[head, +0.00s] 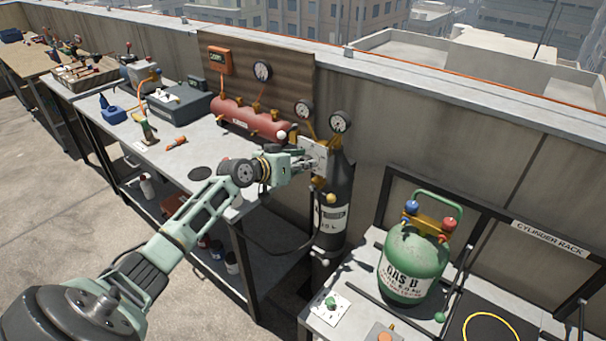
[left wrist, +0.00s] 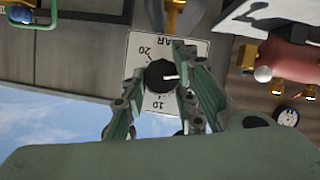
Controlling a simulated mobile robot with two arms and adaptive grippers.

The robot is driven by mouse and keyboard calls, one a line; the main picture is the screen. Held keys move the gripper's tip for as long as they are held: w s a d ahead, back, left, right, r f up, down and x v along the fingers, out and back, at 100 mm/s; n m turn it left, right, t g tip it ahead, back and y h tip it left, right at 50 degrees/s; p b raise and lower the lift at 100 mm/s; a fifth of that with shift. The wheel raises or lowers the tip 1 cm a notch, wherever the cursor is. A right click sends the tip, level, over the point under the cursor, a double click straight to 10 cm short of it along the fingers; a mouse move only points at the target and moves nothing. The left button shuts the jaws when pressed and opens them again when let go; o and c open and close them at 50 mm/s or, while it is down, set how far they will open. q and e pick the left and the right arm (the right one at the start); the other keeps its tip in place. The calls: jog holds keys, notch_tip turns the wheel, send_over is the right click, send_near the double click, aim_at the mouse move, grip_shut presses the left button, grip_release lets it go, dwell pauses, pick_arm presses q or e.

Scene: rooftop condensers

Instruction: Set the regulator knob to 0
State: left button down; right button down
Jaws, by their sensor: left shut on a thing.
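The regulator knob (left wrist: 158,74) is round and black with a white pointer line. It sits on a white scale plate (left wrist: 145,44) marked BAR, 10 and 20, seen upside down in the left wrist view. The pointer points to the right there, towards one finger, which covers part of the scale; no 0 mark shows. My left gripper (head: 304,163) is shut on the knob, with a finger on either side. In the head view the plate (head: 320,150) is at the top of a dark cylinder (head: 337,205), and the gripper hides the knob. My right gripper is not in view.
Two round gauges (head: 340,121) stand just above the plate. A red tank (head: 250,121) lies on the workbench to the left. A green GAS B cylinder (head: 412,262) stands on the lower right bench. The parapet wall (head: 480,135) runs behind.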

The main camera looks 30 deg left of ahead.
pick_arm(q)
jog(key=shift+f+n+h+b, duration=0.2)
jog(key=shift+n+h+b, duration=1.55)
jog(key=shift+b, duration=1.35)
jog(key=shift+n, duration=0.35)
jog(key=shift+r, duration=0.1)
jog(key=c, duration=1.7)
grip_release()
jog(key=shift+c, duration=0.2)
jog(key=shift+o, duration=1.1)
jog(key=shift+d+r+y, duration=0.1)
jog(key=shift+r+y, duration=0.05)
jog(key=shift+y, duration=0.1)
jog(key=shift+a, duration=0.2)
